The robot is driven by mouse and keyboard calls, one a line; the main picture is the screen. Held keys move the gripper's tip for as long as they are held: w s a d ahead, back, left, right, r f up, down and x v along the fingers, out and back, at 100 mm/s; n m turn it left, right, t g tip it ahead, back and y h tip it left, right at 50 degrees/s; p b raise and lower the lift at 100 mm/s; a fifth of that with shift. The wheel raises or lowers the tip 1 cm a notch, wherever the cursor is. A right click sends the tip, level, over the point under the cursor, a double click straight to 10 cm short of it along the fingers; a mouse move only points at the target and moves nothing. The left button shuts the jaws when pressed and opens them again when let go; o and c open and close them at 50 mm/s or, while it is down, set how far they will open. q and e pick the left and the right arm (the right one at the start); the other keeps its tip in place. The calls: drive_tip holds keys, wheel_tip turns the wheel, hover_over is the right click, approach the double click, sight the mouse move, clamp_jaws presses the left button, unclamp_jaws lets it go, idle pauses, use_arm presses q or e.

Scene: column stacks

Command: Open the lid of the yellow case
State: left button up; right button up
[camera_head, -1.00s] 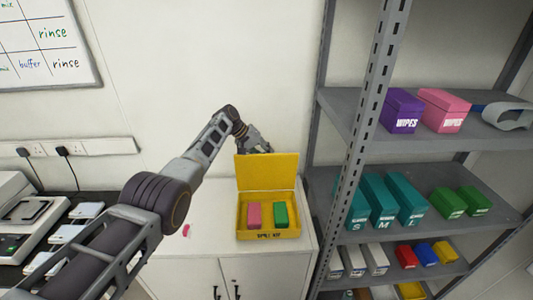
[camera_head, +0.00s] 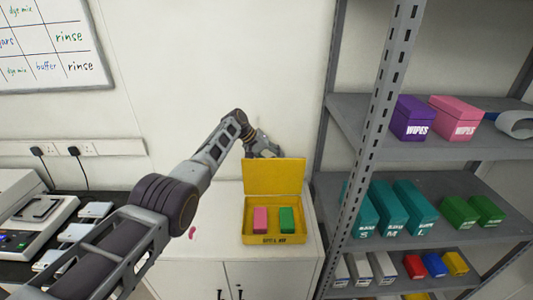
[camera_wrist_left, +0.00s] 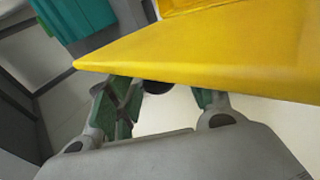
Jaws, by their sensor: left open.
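The yellow case (camera_head: 274,239), marked as a spill kit, stands on the white cabinet. Its lid (camera_head: 274,177) is raised, standing up at the back of the case. A pink block (camera_head: 260,220) and a green block (camera_head: 286,220) lie inside. My left gripper (camera_head: 264,150) is behind the lid near its top edge, and its fingertips are hidden there in the head view. In the left wrist view the lid (camera_wrist_left: 220,50) spans the top of the picture, over the tips of the open left gripper (camera_wrist_left: 163,98). My right gripper is out of view.
A metal shelf rack (camera_head: 350,180) with boxes stands close on the right of the cabinet (camera_head: 205,210). A small pink item (camera_head: 192,232) lies on the cabinet top. A dark bench with equipment (camera_head: 35,215) is at the left. The wall is close behind the case.

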use_arm(q)
drive_tip(key=shift+a+r, duration=0.1)
drive_tip(key=shift+r, duration=0.05)
drive_tip(key=v, duration=1.1)
drive_tip(key=shift+r, duration=0.25)
drive_tip(key=shift+s+a+f, duration=0.1)
drive_tip(key=shift+s, duration=0.05)
idle(0.3)
